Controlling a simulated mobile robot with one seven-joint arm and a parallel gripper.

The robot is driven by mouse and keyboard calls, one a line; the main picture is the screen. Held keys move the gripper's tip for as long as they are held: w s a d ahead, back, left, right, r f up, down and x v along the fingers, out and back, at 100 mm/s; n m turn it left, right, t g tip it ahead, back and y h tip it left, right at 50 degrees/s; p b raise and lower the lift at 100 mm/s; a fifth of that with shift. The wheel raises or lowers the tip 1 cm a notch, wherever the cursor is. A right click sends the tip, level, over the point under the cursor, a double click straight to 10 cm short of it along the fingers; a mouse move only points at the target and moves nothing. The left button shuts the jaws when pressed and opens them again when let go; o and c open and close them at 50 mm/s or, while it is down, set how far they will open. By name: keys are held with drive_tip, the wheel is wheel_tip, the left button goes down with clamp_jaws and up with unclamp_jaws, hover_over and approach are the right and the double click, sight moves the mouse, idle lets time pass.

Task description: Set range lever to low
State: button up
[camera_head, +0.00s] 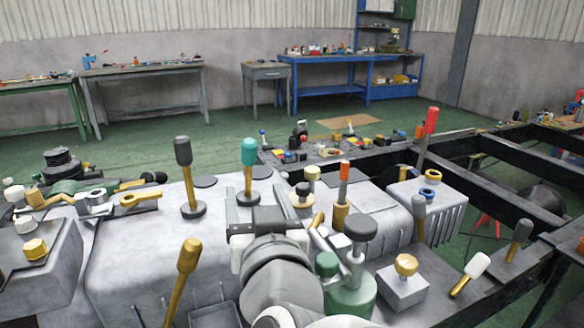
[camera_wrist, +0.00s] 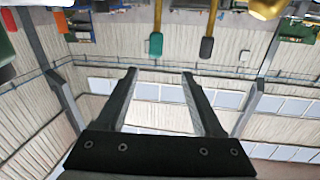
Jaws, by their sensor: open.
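Several levers stand on the grey chassis housing (camera_head: 130,245), and no readable label shows which is the range lever. A lever with a teal knob (camera_head: 249,151) and brass shaft stands upright just beyond my gripper (camera_head: 258,198). To its left a dark grey-knobbed lever (camera_head: 184,152) stands nearly upright. A brass lever (camera_head: 188,256) leans at the front left. My gripper is open and empty, its two fingers apart. In the wrist view, which looks upside down, the teal knob (camera_wrist: 155,44) and the grey knob (camera_wrist: 207,47) show beyond my open fingers (camera_wrist: 159,74).
An orange-tipped lever (camera_head: 344,172), a green-based pedestal (camera_head: 351,297) and a tall red-handled lever (camera_head: 430,121) stand to the right. Black frame rails (camera_head: 490,190) run along the right. Brass fittings crowd the left. Workbenches (camera_head: 345,60) line the far wall.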

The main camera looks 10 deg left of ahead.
drive_tip(key=p, duration=0.6)
approach(250, 156)
drive_tip(key=p+x, duration=0.7)
drive_tip(key=x, duration=0.4)
drive_tip(key=shift+w, duration=0.25)
clamp_jaws()
idle(0.4)
idle(1.0)
